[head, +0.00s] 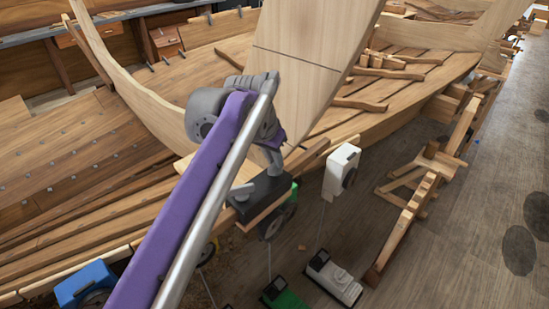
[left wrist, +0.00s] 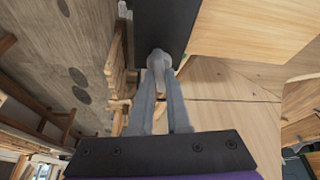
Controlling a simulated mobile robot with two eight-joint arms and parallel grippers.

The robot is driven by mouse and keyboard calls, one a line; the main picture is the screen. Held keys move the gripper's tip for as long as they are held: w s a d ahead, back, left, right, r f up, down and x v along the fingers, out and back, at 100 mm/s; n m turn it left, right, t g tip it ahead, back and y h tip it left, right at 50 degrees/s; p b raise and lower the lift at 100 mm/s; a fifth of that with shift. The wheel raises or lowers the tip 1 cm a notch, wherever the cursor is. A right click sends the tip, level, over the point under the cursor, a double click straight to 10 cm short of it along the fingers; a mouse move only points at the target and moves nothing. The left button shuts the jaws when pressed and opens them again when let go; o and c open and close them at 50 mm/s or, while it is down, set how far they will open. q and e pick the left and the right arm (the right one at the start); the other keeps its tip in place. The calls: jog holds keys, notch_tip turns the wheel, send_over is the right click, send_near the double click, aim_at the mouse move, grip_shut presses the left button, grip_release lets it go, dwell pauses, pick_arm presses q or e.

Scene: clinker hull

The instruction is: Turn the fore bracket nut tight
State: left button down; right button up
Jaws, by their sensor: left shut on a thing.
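A black bracket block (head: 268,198) sits at the hull's upper edge, with a grey lever-like piece (head: 243,191) on it. It fills the top of the left wrist view as a dark block (left wrist: 165,22). My left gripper (head: 274,168) reaches down to the block from above. In the left wrist view, its two grey fingers (left wrist: 160,72) close on a small grey nut (left wrist: 159,57) at the block's edge. The nut is mostly hidden by the fingers, so its turn cannot be read. My right gripper is not in view.
A tall pale wooden panel (head: 310,60) rises just behind my left wrist. A white boxed device (head: 341,171) hangs right of the bracket. Blue (head: 85,284), green (head: 284,293) and white (head: 332,279) units are below. A wooden trestle (head: 425,200) stands right, with open floor (head: 450,240) beyond.

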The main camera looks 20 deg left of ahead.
pick_arm(q)
jog(key=c, duration=0.9)
grip_release()
jog(key=v, duration=1)
jog(key=shift+s+r+p, duration=0.1)
jog(key=shift+r+p, duration=0.25)
jog(key=shift+p, duration=0.05)
